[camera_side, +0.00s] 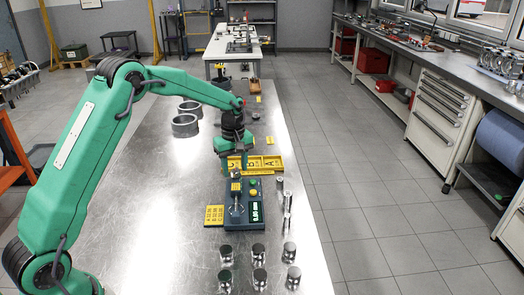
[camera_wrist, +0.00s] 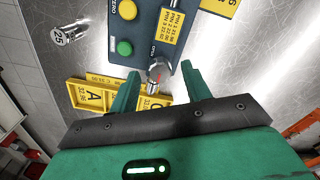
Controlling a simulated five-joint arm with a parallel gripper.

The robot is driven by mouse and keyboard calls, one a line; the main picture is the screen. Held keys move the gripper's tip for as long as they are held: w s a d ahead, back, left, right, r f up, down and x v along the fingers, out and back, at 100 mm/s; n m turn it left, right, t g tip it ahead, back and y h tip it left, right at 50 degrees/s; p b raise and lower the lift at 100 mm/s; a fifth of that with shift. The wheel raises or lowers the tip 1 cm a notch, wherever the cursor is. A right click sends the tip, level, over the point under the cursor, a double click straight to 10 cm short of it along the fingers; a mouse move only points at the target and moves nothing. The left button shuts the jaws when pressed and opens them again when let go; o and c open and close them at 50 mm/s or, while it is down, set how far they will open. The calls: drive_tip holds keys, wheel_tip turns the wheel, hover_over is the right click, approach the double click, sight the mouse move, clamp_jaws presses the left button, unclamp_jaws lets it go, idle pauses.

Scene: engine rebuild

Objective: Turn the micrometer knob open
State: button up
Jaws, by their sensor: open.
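The micrometer (camera_side: 237,215) is a dark blue block with green and yellow buttons and a lit display, standing on the metal bench. Its grey metal knob (camera_wrist: 157,72), with a red mark, shows in the wrist view beside an "OPEN" label. My gripper (camera_wrist: 160,69) is open, with one green finger on each side of the knob in that view. I see gaps between fingers and knob, and cannot tell the height difference. In the side view my gripper (camera_side: 234,166) hangs pointing down over the far end of the micrometer, and the knob there is mostly hidden.
A yellow tray (camera_side: 266,163) with lettered compartments lies just behind the micrometer. Several metal cylinders (camera_side: 258,252) stand in front, and more stand to its right. A yellow card (camera_side: 214,215) lies to its left. Large metal rings (camera_side: 185,125) sit farther back.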

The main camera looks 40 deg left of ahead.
drive_tip(key=shift+f, duration=0.4)
drive_tip(key=c, duration=1)
